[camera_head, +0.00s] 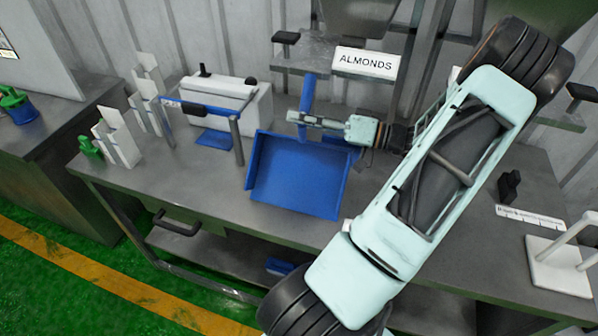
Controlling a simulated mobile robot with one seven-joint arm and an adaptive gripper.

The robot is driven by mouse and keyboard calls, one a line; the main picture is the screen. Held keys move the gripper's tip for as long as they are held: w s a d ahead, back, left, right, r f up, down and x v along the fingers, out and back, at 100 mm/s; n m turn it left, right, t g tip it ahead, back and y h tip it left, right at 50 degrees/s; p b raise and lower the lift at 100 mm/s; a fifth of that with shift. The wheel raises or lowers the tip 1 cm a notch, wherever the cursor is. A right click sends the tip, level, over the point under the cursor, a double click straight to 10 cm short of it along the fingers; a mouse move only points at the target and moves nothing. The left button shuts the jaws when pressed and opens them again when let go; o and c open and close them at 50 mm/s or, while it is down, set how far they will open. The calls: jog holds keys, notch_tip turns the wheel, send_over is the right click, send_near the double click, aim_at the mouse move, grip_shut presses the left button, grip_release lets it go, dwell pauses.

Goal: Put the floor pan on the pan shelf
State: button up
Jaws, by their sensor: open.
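A blue pan (298,178), which I take to be the floor pan, rests on the grey metal table, its broad tray towards the front. A blue upright bar (307,92), which looks like its handle, rises behind it. My gripper (294,117) is open, pointing left beside this bar and above the pan's back edge. The picture does not show whether it touches the bar. Which surface is the pan shelf is not clear; a lower shelf (215,250) shows under the table, and a raised metal ledge (310,56) stands behind the pan.
My arm crosses the right half of the view. A white box with a blue bar (228,100) and white upright holders (118,138) stand left of the pan. An ALMONDS sign (367,62) is behind. A white stand (555,265) is at right. The table's front left is clear.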

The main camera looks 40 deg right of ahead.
grip_shut()
jog(key=shift+r, duration=0.2)
dwell(0.6)
